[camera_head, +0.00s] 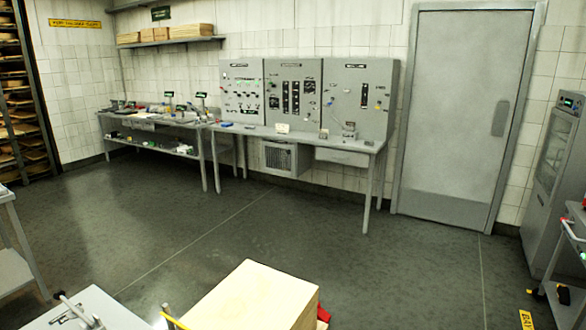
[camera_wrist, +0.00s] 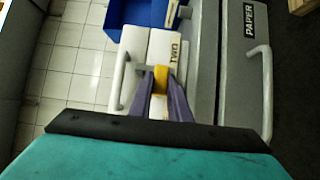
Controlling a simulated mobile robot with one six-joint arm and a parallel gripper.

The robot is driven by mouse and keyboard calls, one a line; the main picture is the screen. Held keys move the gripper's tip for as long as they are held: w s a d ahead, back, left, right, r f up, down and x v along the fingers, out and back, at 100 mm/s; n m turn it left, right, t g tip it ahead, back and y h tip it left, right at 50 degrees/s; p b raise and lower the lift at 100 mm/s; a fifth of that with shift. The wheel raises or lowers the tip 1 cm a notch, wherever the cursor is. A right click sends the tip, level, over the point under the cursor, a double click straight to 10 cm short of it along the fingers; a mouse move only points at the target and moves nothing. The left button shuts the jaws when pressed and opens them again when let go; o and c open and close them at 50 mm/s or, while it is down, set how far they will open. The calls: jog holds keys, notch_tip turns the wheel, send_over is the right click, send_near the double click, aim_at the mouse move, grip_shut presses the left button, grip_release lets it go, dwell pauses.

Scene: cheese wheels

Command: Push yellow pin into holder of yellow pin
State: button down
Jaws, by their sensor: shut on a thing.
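My gripper (camera_wrist: 160,84) shows in the wrist view, with two purple-grey fingers reaching up from the teal wrist body. Its fingertips are shut on a small yellow piece, which I take as the yellow pin (camera_wrist: 160,77). Just beyond and below the pin is a white block (camera_wrist: 164,48) marked "TWO". I cannot tell whether the pin touches it. I cannot make out the holder of the yellow pin in either view. My gripper cannot be made out in the head view.
In the wrist view, a blue bin (camera_wrist: 122,14) lies beyond the white block. A grey unit labelled "PAPER" (camera_wrist: 240,60) with a handle stands close on the right. In the head view, a wooden box (camera_head: 255,300) is near, with open floor behind, then workbenches (camera_head: 290,136).

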jog(key=shift+w+a, duration=0.2)
jog(key=shift+a, duration=0.05)
jog(key=shift+w+a+b, duration=0.25)
jog(key=shift+w+a, duration=0.15)
jog(key=shift+a, duration=0.3)
jog(key=shift+w+a+b, duration=0.3)
jog(key=shift+w+a, duration=0.05)
jog(key=shift+a, duration=0.35)
jog(key=shift+w+a+b, duration=0.25)
jog(key=shift+w+a, duration=0.15)
jog(key=shift+a, duration=0.3)
dwell(0.7)
jog(key=shift+w+a+b, duration=0.3)
jog(key=shift+w+a, duration=0.05)
jog(key=shift+a, duration=0.3)
jog(key=shift+w+a+b, duration=0.25)
jog(key=shift+w+a, duration=0.1)
jog(key=shift+a, duration=0.25)
